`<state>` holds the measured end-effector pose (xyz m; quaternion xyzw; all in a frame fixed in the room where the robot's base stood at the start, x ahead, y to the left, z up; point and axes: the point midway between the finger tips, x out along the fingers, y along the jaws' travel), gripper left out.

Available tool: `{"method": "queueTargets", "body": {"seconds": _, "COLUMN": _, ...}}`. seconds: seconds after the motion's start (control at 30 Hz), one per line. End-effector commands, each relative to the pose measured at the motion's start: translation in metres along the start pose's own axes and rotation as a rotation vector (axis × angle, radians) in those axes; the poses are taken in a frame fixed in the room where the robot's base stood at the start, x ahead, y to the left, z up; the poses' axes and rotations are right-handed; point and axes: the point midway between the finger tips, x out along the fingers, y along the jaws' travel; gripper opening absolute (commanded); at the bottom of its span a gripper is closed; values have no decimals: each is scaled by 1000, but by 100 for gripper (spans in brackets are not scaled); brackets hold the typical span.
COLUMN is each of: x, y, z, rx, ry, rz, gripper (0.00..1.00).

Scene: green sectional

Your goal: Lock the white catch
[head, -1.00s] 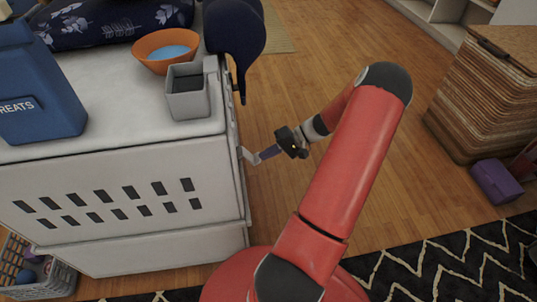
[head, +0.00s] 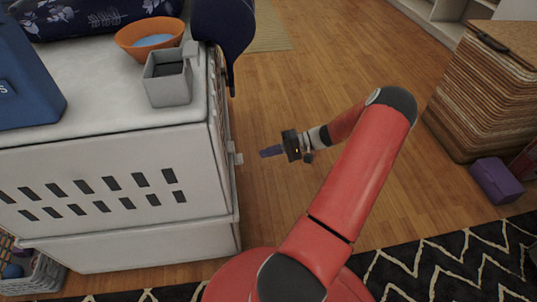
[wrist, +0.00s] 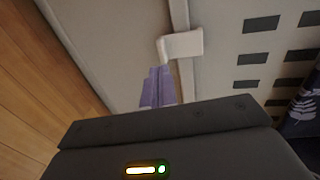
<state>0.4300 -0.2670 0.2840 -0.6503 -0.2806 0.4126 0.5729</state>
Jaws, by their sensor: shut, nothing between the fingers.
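The white catch (head: 235,155) is on the right side of the white crate (head: 110,160), by its front corner. It sticks out a little from the wall. In the wrist view the catch (wrist: 183,46) is a pale block with a small bent tab, lying across a vertical seam. I cannot tell whether it is locked. My gripper (head: 265,152) is to the right of the catch, with a gap showing wood floor between them. Its purple fingers are shut and empty, pointing at the crate. They also show in the wrist view (wrist: 160,72), below and left of the catch.
On the crate top are a grey square pot (head: 167,82), an orange bowl (head: 148,38) and a blue container (head: 25,85). A dark blue object (head: 222,35) hangs over the far right corner. Wood floor right of the crate is free. A wooden hamper (head: 490,95) stands farther right.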

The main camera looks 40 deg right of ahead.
Motion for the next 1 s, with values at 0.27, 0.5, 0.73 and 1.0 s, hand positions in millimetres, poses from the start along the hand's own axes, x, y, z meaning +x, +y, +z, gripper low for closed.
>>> {"method": "queueTargets", "body": {"seconds": 0.27, "x": -45, "y": 8, "z": 0, "rx": 1, "ry": 3, "rz": 2, "gripper": 0}}
{"method": "queueTargets", "body": {"seconds": 0.5, "x": -84, "y": 15, "z": 0, "rx": 0, "ry": 2, "rz": 1, "gripper": 0}}
{"method": "queueTargets", "body": {"seconds": 0.73, "x": -98, "y": 17, "z": 0, "rx": 1, "ry": 0, "rz": 0, "gripper": 0}}
{"method": "queueTargets", "body": {"seconds": 1.0, "x": -98, "y": 17, "z": 0, "rx": 1, "ry": 0, "rz": 0, "gripper": 0}}
